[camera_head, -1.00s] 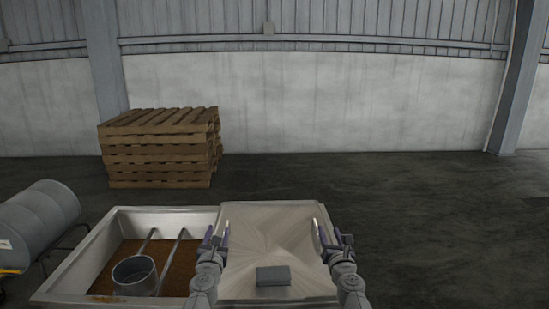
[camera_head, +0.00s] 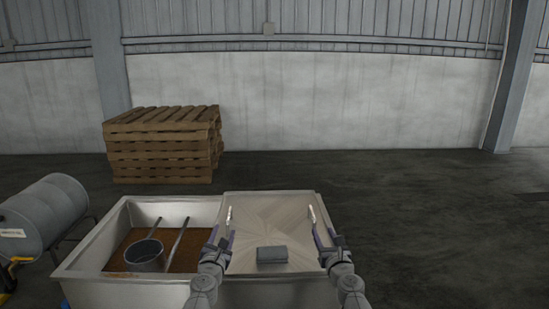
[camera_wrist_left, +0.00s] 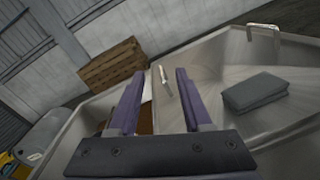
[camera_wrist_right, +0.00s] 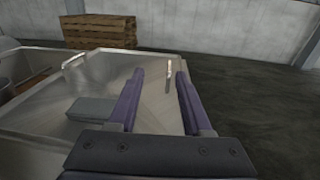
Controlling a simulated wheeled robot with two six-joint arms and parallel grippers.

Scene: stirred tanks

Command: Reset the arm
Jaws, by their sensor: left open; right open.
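The tank (camera_head: 120,290) has an open left section and a pale metal lid (camera_head: 245,205) over its right section. The lid has a left handle (camera_head: 229,214) and a right handle (camera_head: 311,214). My left gripper (camera_head: 222,238) is open and empty, on the near side of the left handle, which shows beyond its fingers in the left wrist view (camera_wrist_left: 162,82). My right gripper (camera_head: 325,236) is open and empty, on the near side of the right handle, which also shows in the right wrist view (camera_wrist_right: 168,76). Both grippers appear apart from the handles.
A dark grey block (camera_head: 272,254) lies on the lid. The open section holds brown material, a grey bucket (camera_head: 145,257) and two rods (camera_head: 178,246). A grey drum (camera_head: 42,215) lies at the left. Stacked pallets (camera_head: 160,147) stand behind. The floor at the right (camera_head: 440,215) is clear.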

